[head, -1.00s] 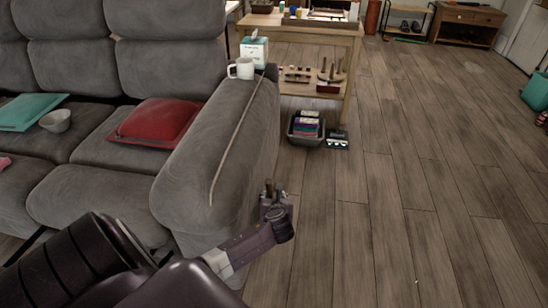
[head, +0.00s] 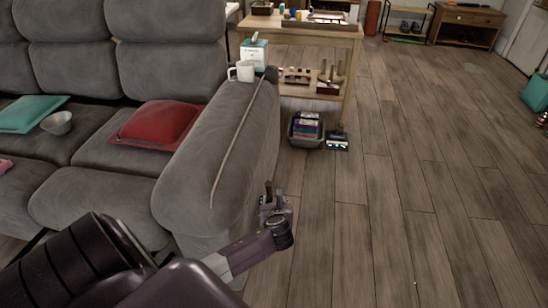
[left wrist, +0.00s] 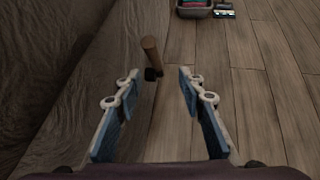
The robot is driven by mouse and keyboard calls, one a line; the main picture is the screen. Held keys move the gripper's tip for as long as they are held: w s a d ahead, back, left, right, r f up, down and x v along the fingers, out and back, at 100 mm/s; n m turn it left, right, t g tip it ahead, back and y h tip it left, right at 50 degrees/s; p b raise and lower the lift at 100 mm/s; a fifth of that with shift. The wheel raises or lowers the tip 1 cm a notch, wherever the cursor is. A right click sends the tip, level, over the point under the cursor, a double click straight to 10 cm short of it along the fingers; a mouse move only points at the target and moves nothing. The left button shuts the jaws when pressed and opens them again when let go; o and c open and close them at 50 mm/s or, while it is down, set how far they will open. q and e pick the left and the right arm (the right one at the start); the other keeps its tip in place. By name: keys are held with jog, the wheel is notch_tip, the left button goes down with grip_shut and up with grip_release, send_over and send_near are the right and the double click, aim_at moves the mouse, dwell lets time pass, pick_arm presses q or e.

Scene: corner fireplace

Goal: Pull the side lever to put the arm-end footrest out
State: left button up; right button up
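The grey sofa (head: 165,215) stands at the left of the head view. The padded front (head: 95,200) of its arm-end seat shows in front of the seat cushion. The side lever, a short brown wooden handle, shows at the outer side of the sofa arm (head: 268,187). In the left wrist view the lever (left wrist: 152,56) stands beyond the fingertips, roughly in line with the gap between them. My left gripper (head: 275,203) is beside the sofa arm. In the left wrist view its fingers (left wrist: 158,80) are apart with nothing between them. My right gripper is out of view.
A white mug (head: 243,70), a tissue box (head: 254,53) and a thin stick (head: 235,140) rest on the sofa arm. A grey basket (head: 306,130) stands on the floor under a wooden table (head: 330,38).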

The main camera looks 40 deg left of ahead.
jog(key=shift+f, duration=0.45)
